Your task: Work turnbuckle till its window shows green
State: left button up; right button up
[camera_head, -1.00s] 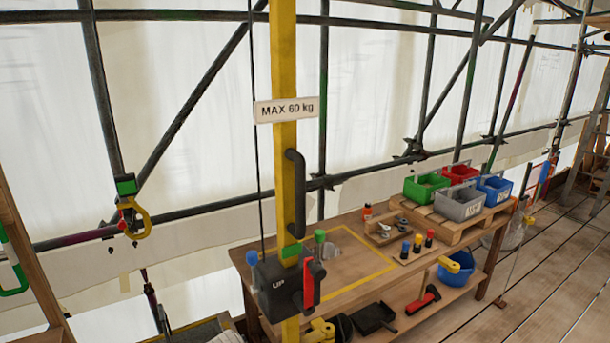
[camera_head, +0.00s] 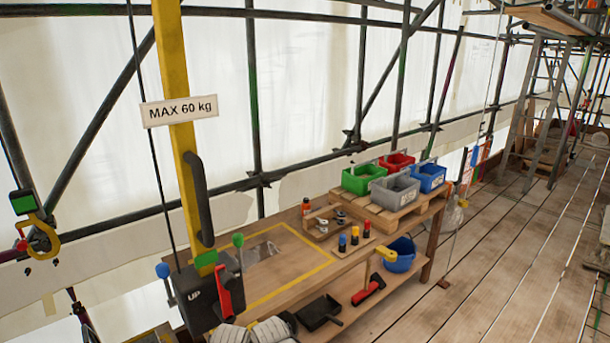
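No turnbuckle or indicator window can be made out with certainty. At the right a thin upright line carries a small blue and red fitting (camera_head: 475,156), too small to identify or to show any green. Neither of my grippers can be made out in the head view.
A yellow post (camera_head: 176,80) with a MAX 60 kg sign (camera_head: 179,110) and a black UP control box (camera_head: 200,296) stands at the left. A wooden workbench (camera_head: 262,278) holds small tools and coloured bins. A blue bucket (camera_head: 401,258) sits below. The plank floor (camera_head: 480,285) is open at right.

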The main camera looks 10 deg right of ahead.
aim_at(475, 147)
jog(key=i+l+z, duration=0.1)
jog(key=l, duration=0.25)
jog(key=l+z, duration=0.1)
jog(key=l, duration=0.25)
jog(key=i+l+z, duration=0.1)
jog(key=l, duration=0.25)
jog(key=i+l, duration=0.2)
jog(key=l, duration=0.15)
jog(key=i+l+z, duration=0.15)
jog(key=l, duration=0.15)
jog(key=i+l, duration=0.15)
jog(key=l, duration=0.25)
jog(key=i+l, duration=0.15)
jog(key=l, duration=0.25)
jog(key=i+l, duration=0.15)
jog(key=l, duration=0.3)
jog(key=i+l, duration=0.15)
jog(key=l, duration=0.25)
jog(key=i+l+z, duration=0.1)
jog(key=l, duration=0.3)
jog(key=i+l, duration=0.2)
jog(key=l, duration=0.2)
jog(key=i+l, duration=0.15)
jog(key=l, duration=0.25)
jog(key=i+l, duration=0.15)
jog(key=l, duration=0.25)
jog(key=i+l, duration=0.55)
jog(key=i+l+z, duration=0.15)
jog(key=i+l, duration=0.9)
jog(key=i, duration=0.25)
